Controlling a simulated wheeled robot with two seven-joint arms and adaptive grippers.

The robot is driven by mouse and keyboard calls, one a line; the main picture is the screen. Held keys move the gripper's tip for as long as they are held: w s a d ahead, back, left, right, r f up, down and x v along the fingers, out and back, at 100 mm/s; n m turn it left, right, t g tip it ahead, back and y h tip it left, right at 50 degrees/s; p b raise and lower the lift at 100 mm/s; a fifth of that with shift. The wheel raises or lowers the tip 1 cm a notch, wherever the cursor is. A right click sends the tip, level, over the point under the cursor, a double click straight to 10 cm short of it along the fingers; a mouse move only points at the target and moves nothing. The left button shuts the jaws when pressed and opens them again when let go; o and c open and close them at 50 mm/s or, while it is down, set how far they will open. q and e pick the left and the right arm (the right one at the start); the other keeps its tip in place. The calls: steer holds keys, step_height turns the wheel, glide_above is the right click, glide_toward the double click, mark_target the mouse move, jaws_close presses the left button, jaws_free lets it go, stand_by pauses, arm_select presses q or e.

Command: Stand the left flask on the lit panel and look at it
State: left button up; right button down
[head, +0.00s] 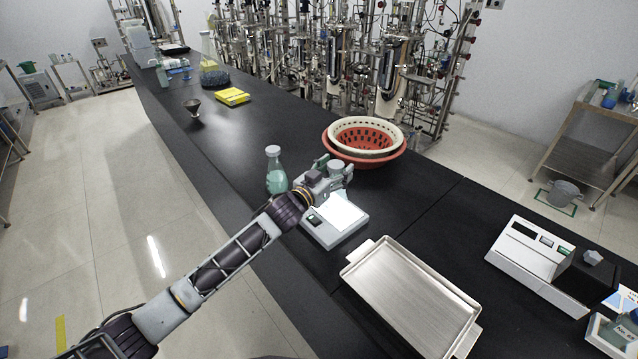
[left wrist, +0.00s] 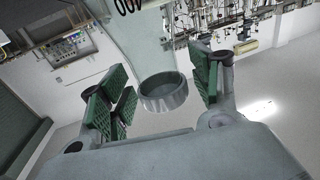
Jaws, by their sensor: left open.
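A flask with teal liquid and a grey cap (head: 275,172) stands upright on the black bench, left of my left gripper. The lit panel (head: 346,213) is a pale bright plate on a small white device in front of that gripper. My left gripper (head: 337,172) is open, just behind and above the panel. In the left wrist view a grey round cap (left wrist: 163,92) lies between the spread fingers, with gaps on both sides. A pale green, clear body with dark marks (left wrist: 125,35) shows beyond it. In the head view the gripper hides most of what is under it.
A metal tray (head: 405,300) lies in front of the panel. Nested baskets (head: 365,137) stand behind. A white instrument (head: 530,258) and another bottle (head: 620,328) are at the right. A funnel (head: 193,107) and yellow item (head: 232,96) lie farther back. The bench between is bare.

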arm_select(q)
steer(key=b+v, duration=0.1)
steer(key=v, duration=1)
steer(key=shift+s+a, duration=0.2)
steer(key=shift+s, duration=0.1)
arm_select(e)
steer(key=shift+w+d+f, duration=0.1)
steer(key=shift+d+f, duration=0.4)
steer(key=shift+f, duration=0.2)
steer(key=shift+a, duration=0.15)
